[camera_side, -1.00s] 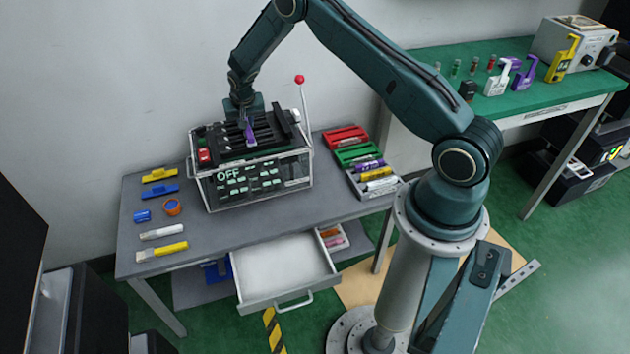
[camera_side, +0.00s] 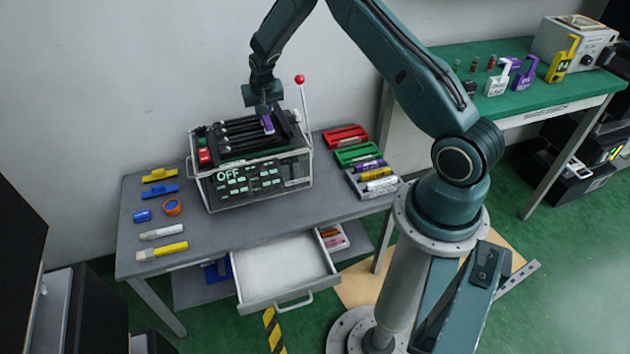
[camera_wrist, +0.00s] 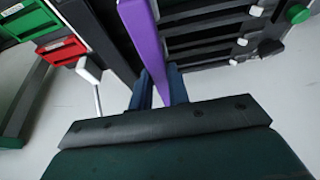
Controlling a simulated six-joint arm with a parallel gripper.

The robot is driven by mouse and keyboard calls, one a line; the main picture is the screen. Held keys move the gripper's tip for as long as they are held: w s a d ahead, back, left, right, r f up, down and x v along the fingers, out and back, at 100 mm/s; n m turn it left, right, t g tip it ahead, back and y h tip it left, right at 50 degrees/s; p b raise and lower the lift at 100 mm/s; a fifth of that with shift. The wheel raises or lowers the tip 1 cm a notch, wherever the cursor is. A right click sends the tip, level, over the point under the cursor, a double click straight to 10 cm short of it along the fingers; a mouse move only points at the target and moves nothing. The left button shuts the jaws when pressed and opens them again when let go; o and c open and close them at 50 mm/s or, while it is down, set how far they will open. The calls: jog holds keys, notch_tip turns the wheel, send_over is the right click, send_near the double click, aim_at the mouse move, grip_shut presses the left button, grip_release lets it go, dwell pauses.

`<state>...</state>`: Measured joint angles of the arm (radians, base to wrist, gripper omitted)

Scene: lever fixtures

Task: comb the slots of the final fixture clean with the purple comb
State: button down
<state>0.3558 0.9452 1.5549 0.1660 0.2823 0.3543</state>
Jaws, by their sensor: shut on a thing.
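The purple comb (camera_side: 267,124) is in my gripper (camera_side: 265,109), over the right part of the slotted fixture (camera_side: 235,138) on the grey table. In the wrist view the comb (camera_wrist: 147,50) runs up from between the two blue fingers of my gripper (camera_wrist: 160,88), which are shut on it. The dark slots (camera_wrist: 205,40) show to the right of the comb there. The fixture's front panel reads OFF, and a lever with a red knob (camera_side: 299,79) stands upright at its right side. Whether the comb's teeth touch the slots cannot be seen.
Red and green trays (camera_side: 346,137) and a marker box (camera_side: 374,179) stand right. The drawer (camera_side: 283,270) is open in front.

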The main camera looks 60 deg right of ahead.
jog(key=shift+w+r, duration=0.1)
jog(key=shift+r, duration=2.5)
jog(key=shift+a, duration=0.6)
jog(key=s+a+n+y, duration=0.1)
jog(key=s+a+n, duration=0.2)
jog(key=a, duration=0.4)
jog(key=s+a+r+n+t+y, duration=0.1)
jog(key=s+a+n, duration=0.2)
jog(key=s+a, duration=0.3)
jog(key=s+a+n+y, duration=0.1)
jog(key=s+a+n, duration=0.2)
jog(key=a, duration=0.7)
jog(key=shift+s+a+r, duration=0.25)
jog(key=shift+s+r, duration=0.05)
jog(key=shift+s, duration=0.75)
jog(key=shift+f, duration=0.15)
